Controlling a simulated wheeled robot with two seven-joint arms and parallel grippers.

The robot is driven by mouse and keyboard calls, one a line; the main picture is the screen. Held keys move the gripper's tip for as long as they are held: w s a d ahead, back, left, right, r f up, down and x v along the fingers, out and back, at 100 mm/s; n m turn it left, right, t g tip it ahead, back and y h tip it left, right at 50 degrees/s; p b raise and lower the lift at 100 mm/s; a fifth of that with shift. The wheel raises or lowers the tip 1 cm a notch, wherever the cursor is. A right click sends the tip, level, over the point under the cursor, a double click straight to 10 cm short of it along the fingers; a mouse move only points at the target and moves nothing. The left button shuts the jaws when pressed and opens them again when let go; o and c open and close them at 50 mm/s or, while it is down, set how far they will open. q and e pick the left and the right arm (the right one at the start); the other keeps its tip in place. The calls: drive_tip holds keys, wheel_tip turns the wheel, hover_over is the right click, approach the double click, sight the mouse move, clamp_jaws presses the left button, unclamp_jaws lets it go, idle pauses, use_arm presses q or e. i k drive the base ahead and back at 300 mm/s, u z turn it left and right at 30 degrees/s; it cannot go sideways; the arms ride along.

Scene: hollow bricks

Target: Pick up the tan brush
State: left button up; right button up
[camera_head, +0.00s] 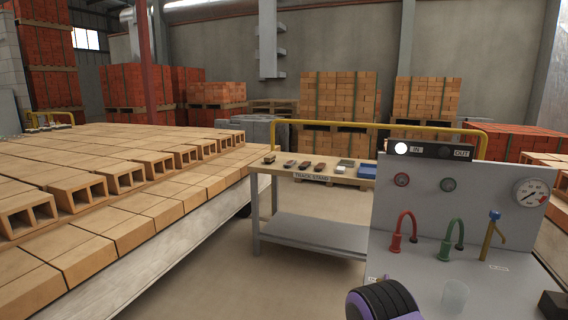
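Several small items lie in a row on the wooden top of a grey stand (312,179) labelled "TRACK STAND" near the middle of the head view. A brown block-like item (270,159) is at the left end, and other small brown and dark items (305,164) lie beside it. A grey item (346,162) and a blue item (366,169) are at the right. They are too small for me to tell which one is the tan brush.
Rows of hollow tan bricks (125,177) cover a long bed at left. A grey panel bench (450,213) with gauges, red and green hoses and a clear cup (455,297) stands at right, partly in front of the stand. Open floor lies between bed and stand.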

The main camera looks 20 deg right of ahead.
sight(270, 159)
drive_tip(key=z, duration=0.1)
drive_tip(key=i, duration=1.7)
drive_tip(key=z, duration=0.45)
drive_tip(key=i, duration=2.4)
drive_tip(key=z, duration=0.15)
